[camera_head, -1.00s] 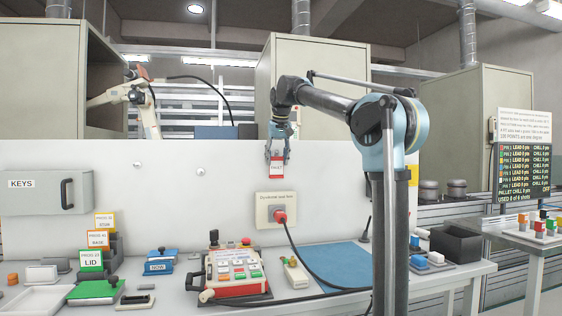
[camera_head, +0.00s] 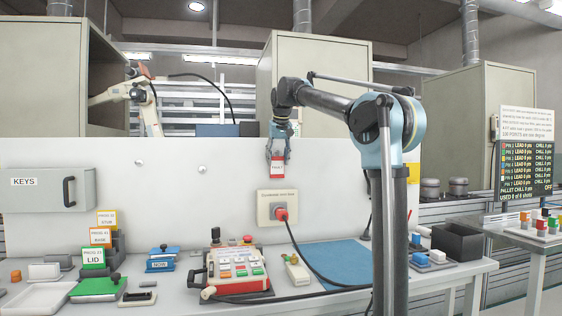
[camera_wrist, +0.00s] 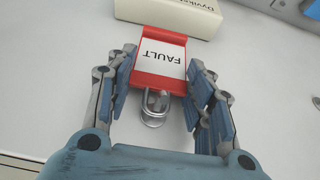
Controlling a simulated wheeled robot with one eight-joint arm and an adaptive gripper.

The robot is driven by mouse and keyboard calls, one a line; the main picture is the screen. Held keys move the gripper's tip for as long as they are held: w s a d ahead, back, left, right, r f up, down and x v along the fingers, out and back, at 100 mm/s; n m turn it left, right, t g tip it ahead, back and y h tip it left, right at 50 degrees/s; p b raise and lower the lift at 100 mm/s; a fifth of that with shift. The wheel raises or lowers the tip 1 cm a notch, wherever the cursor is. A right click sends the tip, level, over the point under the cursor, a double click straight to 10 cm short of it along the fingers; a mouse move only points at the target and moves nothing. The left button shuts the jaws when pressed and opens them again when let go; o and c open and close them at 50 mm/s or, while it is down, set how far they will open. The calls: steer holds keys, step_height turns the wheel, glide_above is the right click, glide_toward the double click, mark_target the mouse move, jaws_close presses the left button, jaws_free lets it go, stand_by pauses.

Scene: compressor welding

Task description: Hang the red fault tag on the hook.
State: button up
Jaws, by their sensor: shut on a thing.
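The red fault tag (camera_head: 278,168) has a white label reading FAULT and hangs upright below my gripper (camera_head: 277,155), in front of the pale wall panel. Two small pale studs, a left one (camera_head: 139,162) and a right one (camera_head: 201,170), stick out of the panel left of the tag. I cannot tell whether either is the hook.
A socket plate (camera_head: 278,197) with a red plug and black cable is just below the tag. A red-and-white control box (camera_head: 238,268) stands on the bench. A KEYS box (camera_head: 45,190) is at the left. The panel left of the tag is mostly clear.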

steer(key=o, duration=1.5)
steer(key=v, duration=1.1)
steer(key=shift+r, duration=0.4)
steer(key=shift+s+d, duration=0.1)
steer(key=shift+s, duration=0.1)
